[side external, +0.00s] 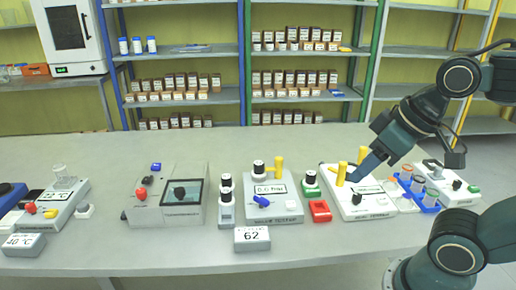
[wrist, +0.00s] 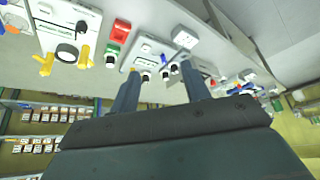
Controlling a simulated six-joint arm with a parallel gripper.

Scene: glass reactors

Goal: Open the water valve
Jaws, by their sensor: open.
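My gripper (side external: 356,174) is at the right, low over the white device with two yellow posts (side external: 341,172). Its jaws are open with nothing between them, and both fingers also show in the wrist view (wrist: 160,76). No part is clearly labelled as the water valve. Whether any handle is open or closed cannot be told.
A grey device with a dark window (side external: 188,190) stands left of centre. A red open box (side external: 320,210) lies between the centre device and the white one. A blue rack (side external: 416,194) with vessels is right of my gripper.

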